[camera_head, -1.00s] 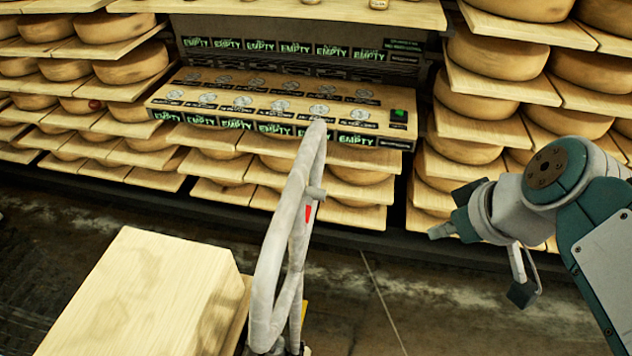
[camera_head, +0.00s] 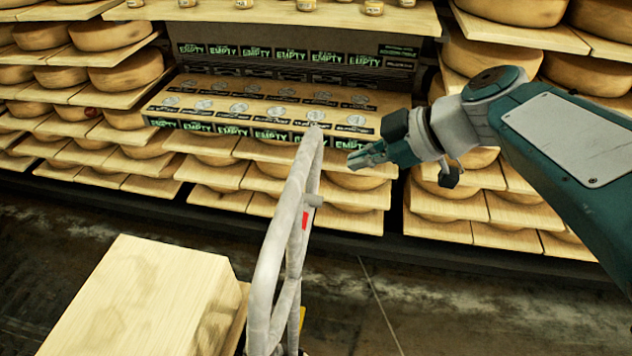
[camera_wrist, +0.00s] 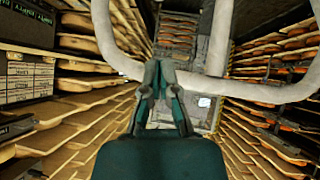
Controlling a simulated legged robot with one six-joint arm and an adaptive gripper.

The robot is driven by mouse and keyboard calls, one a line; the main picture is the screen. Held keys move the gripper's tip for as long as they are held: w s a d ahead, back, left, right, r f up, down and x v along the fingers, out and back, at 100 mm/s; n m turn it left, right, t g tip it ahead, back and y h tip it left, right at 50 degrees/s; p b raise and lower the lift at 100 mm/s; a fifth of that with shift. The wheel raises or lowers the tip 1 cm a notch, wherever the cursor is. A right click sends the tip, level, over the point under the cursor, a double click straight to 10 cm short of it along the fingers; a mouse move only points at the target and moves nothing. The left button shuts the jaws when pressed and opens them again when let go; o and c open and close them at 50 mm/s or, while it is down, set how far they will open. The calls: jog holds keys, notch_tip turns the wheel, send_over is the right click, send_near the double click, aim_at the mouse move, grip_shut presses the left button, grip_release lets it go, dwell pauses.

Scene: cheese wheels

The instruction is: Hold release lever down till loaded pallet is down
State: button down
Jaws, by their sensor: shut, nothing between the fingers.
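A grey tubular handle (camera_head: 268,290) rises from the bottom middle of the head view. A small grey stub (camera_head: 312,200) and a red piece (camera_head: 304,219) sit on its upper part; I cannot tell which is the release lever. A pale wooden load (camera_head: 140,300) stands left of the handle; the pallet under it is mostly hidden. My gripper (camera_head: 354,162) is shut and empty, to the right of the handle's top. In the wrist view my fingers (camera_wrist: 159,68) are together, with the handle's tubes (camera_wrist: 215,45) curving beyond and beside them. Contact cannot be told.
Racks of cheese wheels on boards (camera_head: 122,78) line the back on both sides. A box display (camera_head: 270,110) with "EMPTY" labels stands in the middle, under a shelf of jars (camera_head: 240,12). The dark floor (camera_head: 440,300) right of the handle is clear.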

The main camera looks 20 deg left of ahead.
jog(key=shift+f, duration=0.1)
send_over(313, 199)
notch_tip(313, 199, down, 6)
jog(key=f, duration=0.2)
jog(key=shift+s+f, duration=0.2)
jog(key=shift+f, duration=0.2)
jog(key=shift+w+f, duration=0.15)
jog(key=shift+f, duration=0.6)
